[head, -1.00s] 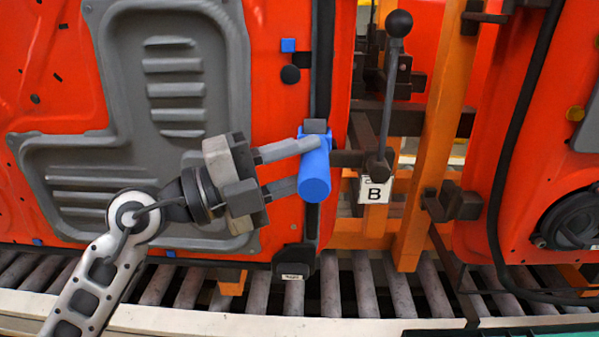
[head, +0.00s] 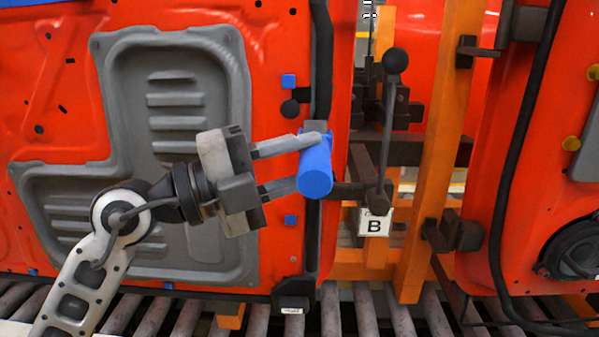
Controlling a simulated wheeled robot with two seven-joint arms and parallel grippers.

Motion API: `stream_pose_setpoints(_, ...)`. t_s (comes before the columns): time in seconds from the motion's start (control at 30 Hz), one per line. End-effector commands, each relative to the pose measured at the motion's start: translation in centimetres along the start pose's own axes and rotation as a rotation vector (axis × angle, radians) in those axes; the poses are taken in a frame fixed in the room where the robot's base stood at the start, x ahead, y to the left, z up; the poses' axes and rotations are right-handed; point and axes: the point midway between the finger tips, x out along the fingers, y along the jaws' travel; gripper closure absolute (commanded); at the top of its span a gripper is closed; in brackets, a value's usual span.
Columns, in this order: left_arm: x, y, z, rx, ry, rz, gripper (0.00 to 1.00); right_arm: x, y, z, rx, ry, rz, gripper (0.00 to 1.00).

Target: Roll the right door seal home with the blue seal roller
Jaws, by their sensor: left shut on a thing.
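The blue seal roller (head: 315,172) is held in my left gripper (head: 294,164), whose two grey fingers are shut on it. The roller lies against the black door seal (head: 322,60), which runs down the right edge of the left red door (head: 275,40). Whether the roller presses on the seal cannot be told. Below the roller the seal continues down (head: 312,240) to a black block at the door's bottom corner. My right gripper is not in view.
An orange post (head: 437,150) stands right of the door, with a black-knobbed lever (head: 390,125) and a white "B" tag (head: 374,223) beside it. A second red door (head: 515,190) with a black seal stands at the right. Rollers (head: 380,310) run along the bottom.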

Motion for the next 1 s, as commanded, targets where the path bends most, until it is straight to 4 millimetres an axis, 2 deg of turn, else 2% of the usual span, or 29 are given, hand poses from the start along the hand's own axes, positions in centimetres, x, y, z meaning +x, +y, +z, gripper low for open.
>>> stream_pose_setpoints(0.1,0.1,-0.9,0.1,0.004,-0.005,-0.005,1.00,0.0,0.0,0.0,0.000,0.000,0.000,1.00)
stream_pose_setpoints(0.43,0.2,-1.8,0.1,0.004,-0.005,-0.005,1.00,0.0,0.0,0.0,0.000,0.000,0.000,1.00)
stream_pose_setpoints(0.8,0.5,-4.1,0.0,0.004,-0.006,-0.005,1.00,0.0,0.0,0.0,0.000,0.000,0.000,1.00)
stream_pose_setpoints(1.0,0.5,-4.6,-0.1,0.003,-0.006,-0.004,1.00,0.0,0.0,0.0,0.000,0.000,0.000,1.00)
